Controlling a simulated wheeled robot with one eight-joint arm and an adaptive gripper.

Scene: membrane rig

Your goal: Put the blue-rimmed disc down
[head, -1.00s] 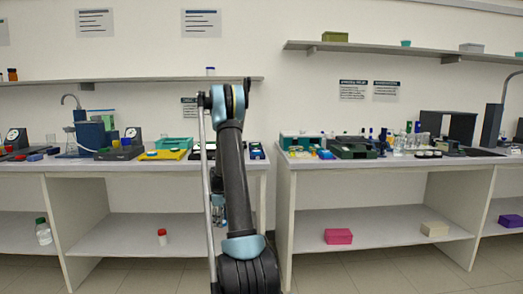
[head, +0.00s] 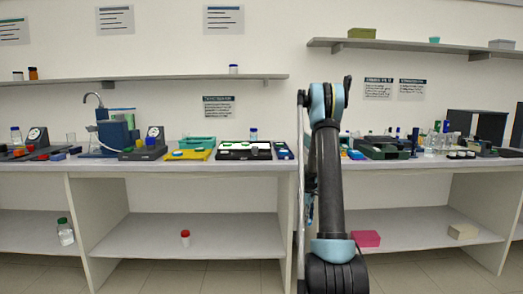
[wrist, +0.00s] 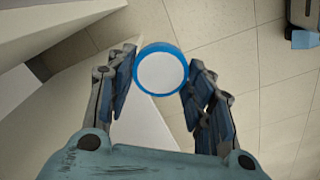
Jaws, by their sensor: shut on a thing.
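The blue-rimmed disc (wrist: 161,71) has a white face and a bright blue rim. In the wrist view it sits between the two fingertips of my gripper (wrist: 161,78), which is shut on it. It is held in the air, with floor and bench parts showing below. In the head view my arm stands upright in front of the gap between the benches, and it hides the gripper and the disc.
The left bench (head: 130,167) holds a yellow tray (head: 188,154), a black tray (head: 243,151) and a teal tray (head: 197,141). The right bench (head: 440,162) holds a dark green case (head: 385,149) and glassware. Bare floor tiles (wrist: 235,65) show in the wrist view.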

